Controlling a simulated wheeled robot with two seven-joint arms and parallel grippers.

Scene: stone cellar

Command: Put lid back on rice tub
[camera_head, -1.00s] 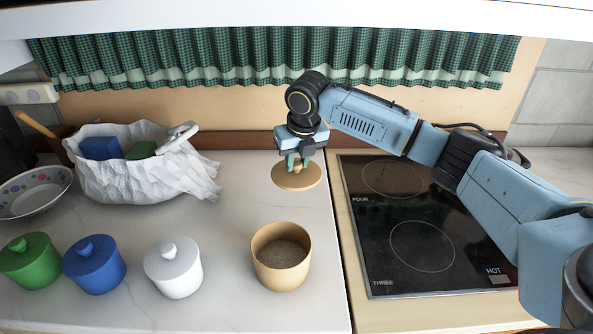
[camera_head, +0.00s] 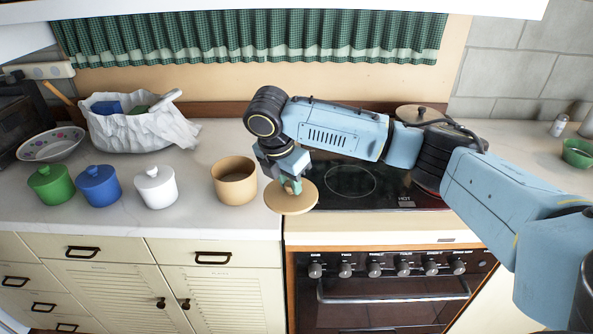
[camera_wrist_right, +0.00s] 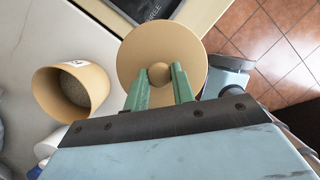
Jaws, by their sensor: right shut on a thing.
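The open tan rice tub (camera_head: 235,183) stands upright on the white counter, with grainy contents inside. It also shows at the left of the right wrist view (camera_wrist_right: 62,98). My right gripper (camera_head: 291,187) is shut on the knob of the round tan lid (camera_head: 291,203). The lid is held to the right of the tub, apart from it, near the counter's front edge. In the right wrist view the green fingers (camera_wrist_right: 159,85) grip the knob from both sides, with the lid (camera_wrist_right: 180,45) beyond. My left gripper is not in view.
Lidded white (camera_head: 155,186), blue (camera_head: 98,186) and green (camera_head: 51,184) tubs stand in a row left of the rice tub. A crumpled white bag (camera_head: 140,130) and a spotted bowl (camera_head: 50,145) are behind them. A black cooktop (camera_head: 350,181) lies right of the counter.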

